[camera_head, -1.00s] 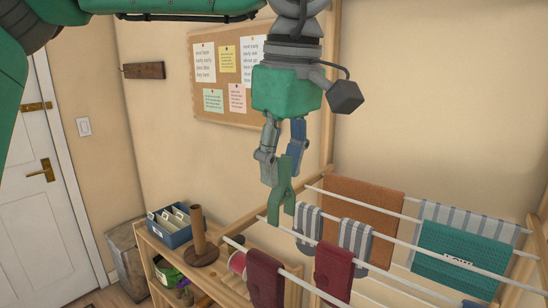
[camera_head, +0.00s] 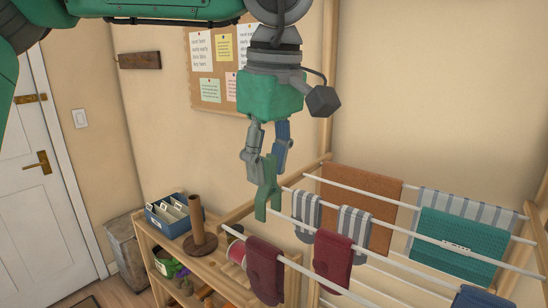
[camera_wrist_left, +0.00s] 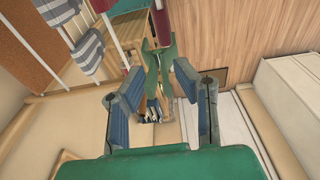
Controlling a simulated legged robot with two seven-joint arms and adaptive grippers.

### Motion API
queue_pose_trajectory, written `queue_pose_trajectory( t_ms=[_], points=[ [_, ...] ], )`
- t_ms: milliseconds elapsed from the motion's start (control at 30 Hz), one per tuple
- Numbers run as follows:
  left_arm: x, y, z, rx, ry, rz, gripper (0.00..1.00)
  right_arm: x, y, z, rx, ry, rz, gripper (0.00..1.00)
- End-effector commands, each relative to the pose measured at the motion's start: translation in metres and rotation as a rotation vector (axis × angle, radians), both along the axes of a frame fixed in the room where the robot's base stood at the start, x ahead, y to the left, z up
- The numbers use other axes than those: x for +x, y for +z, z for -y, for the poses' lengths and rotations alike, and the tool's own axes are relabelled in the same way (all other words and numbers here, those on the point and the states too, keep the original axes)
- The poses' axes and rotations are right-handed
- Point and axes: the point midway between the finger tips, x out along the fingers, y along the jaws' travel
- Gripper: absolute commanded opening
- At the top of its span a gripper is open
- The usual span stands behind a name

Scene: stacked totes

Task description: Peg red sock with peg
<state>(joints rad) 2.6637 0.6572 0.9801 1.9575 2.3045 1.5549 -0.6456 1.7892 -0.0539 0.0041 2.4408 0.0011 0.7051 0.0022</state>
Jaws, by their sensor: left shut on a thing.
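My left gripper (camera_head: 264,160) is shut on a green peg (camera_head: 266,187), which points down with its tip above the front rail of the rack. One dark red sock (camera_head: 265,272) hangs over the front rail, just below the peg tip. A second dark red sock (camera_head: 333,256) hangs to its right. In the left wrist view, the peg (camera_wrist_left: 158,62) sits beyond the fingers, and a dark red sock (camera_wrist_left: 161,18) appears behind it. Whether the peg touches the sock cannot be told. My right gripper is not in view.
The drying rack (camera_head: 345,185) also holds striped socks (camera_head: 306,215), an orange towel (camera_head: 360,205) and a teal towel (camera_head: 460,246). A wooden shelf (camera_head: 170,252) stands at left with a blue box (camera_head: 173,215) and a wooden post (camera_head: 197,222). A white door (camera_head: 35,200) is at far left.

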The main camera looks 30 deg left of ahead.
Motion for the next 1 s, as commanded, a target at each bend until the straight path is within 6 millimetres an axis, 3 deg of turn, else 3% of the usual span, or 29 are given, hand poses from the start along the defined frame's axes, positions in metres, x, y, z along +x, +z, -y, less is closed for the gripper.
queue_pose_trajectory(
  t_ms=[567,1000],
  points=[
    [-0.001,-0.029,0.008,0.006,-0.001,-0.001,0.01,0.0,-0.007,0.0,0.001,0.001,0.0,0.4],
    [-0.001,-0.052,-0.001,-0.001,0.0,-0.001,0.01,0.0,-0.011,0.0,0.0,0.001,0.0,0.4]
  ],
)
